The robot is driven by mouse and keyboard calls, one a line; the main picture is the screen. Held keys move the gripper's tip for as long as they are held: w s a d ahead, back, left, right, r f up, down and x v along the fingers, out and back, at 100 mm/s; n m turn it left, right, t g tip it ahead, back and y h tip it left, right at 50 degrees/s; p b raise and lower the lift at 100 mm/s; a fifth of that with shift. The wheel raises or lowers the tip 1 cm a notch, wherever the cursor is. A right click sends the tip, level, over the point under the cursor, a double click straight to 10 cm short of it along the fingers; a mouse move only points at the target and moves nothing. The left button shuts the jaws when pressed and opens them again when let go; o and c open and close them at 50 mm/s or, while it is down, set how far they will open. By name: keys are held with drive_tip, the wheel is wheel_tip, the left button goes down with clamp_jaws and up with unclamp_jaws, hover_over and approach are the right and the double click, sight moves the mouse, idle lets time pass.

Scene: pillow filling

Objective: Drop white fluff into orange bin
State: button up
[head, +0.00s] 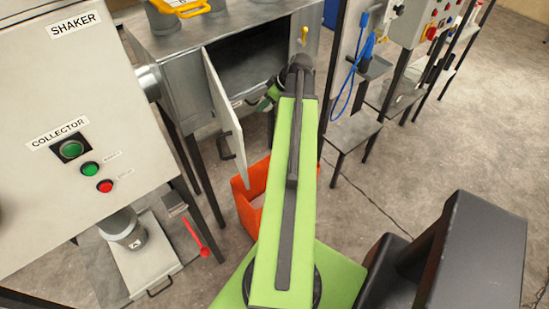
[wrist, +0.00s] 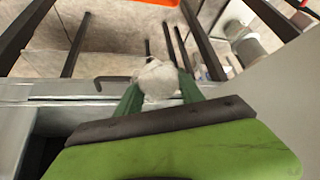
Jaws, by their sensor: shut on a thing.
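My gripper (wrist: 160,90) is shut on a rounded clump of white fluff (wrist: 156,76), which sits between the two green fingertips in the wrist view. In the head view my gripper (head: 267,99) is at the open front of the metal cabinet, and the fluff cannot be made out there. The orange bin (head: 242,207) stands on the floor below the cabinet, partly hidden behind my arm. Something pale shows inside it. A strip of the orange bin (wrist: 153,2) also shows at the top edge of the wrist view, apart from the fluff.
The cabinet door (head: 224,115) hangs open to the left of my gripper. The collector panel (head: 85,140) fills the left, with a grey container (head: 122,229) below it. The floor at the right is mostly open.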

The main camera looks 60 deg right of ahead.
drive_tip(key=shift+s, duration=0.15)
drive_tip(key=s+d+f+m+b, duration=0.1)
drive_tip(key=d+f+b, duration=0.2)
drive_tip(key=f+b, duration=1.8)
drive_tip(key=s+d+f+m+h+b, duration=0.1)
drive_tip(key=d+f+b, duration=0.2)
drive_tip(key=f+b, duration=1.8)
drive_tip(key=shift+m, duration=0.3)
drive_tip(key=shift+d, duration=0.1)
wheel_tip(320, 180, down, 6)
drive_tip(key=b, duration=0.5)
drive_tip(key=shift+r+b, duration=0.1)
drive_tip(key=shift+b, duration=0.3)
drive_tip(key=o, duration=1.4)
